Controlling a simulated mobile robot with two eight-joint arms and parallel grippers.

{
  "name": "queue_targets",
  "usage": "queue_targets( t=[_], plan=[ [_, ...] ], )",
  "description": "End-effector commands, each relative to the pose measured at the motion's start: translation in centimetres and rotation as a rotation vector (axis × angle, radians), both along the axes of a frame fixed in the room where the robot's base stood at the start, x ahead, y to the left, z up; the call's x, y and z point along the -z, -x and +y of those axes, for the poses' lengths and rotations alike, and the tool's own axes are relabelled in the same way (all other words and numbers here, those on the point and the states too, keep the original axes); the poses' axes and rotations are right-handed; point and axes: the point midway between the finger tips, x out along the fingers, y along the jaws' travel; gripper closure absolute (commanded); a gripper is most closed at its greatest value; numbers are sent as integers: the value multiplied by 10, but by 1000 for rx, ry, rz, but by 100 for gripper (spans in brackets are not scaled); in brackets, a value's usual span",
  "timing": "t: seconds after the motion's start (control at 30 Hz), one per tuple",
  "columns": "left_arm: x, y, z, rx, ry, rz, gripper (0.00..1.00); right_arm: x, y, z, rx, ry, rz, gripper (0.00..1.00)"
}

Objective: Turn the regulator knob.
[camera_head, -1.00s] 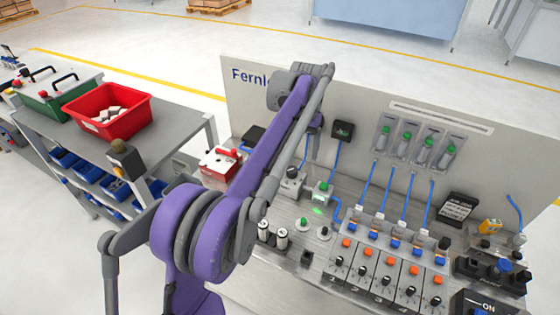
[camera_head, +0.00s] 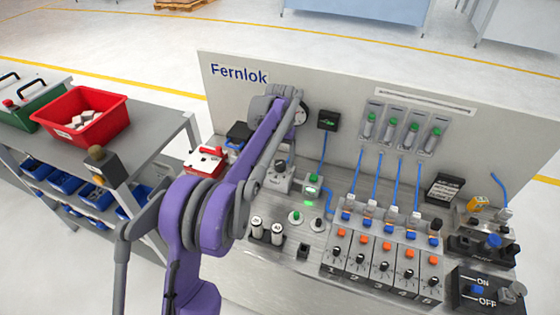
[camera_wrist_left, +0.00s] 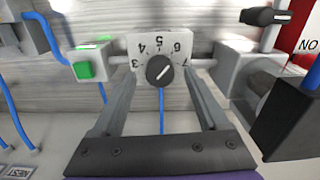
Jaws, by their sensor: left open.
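The regulator in the left wrist view is a pale block with a numbered dial and a round black knob (camera_wrist_left: 159,70) with a white pointer line. The digits 3 to 7 show around it. My left gripper (camera_wrist_left: 160,88) is open, its two fingers apart on either side of the knob, with nothing visibly held. Whether the fingertips touch the regulator cannot be told. In the head view the regulator knob (camera_head: 281,164) stands on the bench just right of my purple left forearm, which hides the left fingers. My right gripper is not in view.
A block with a green button (camera_wrist_left: 84,70) sits left of the regulator in the left wrist view. A black part (camera_wrist_left: 290,120) stands close on the right. Valve modules (camera_head: 380,262) and an ON/OFF box (camera_head: 488,290) fill the bench's right part. A red bin (camera_head: 80,125) stands on the left cart.

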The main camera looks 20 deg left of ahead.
Motion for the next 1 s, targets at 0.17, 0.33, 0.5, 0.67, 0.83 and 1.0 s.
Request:
queue_targets(
  t=[0.17, 0.33, 0.5, 0.67, 0.83, 1.0],
  plan=[
    [11, 0, 0, 0, 0, 0, 24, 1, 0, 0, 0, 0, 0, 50],
    [11, 0, 0, 0, 0, 0, 24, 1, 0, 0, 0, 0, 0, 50],
    [11, 0, 0, 0, 0, 0, 38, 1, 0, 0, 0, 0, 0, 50],
    [11, 0, 0, 0, 0, 0, 67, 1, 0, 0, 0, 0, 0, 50],
    [11, 0, 0, 0, 0, 0, 97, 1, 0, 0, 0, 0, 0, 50],
    [11, 0, 0, -13, 0, 0, 100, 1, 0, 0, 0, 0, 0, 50]
  ],
)
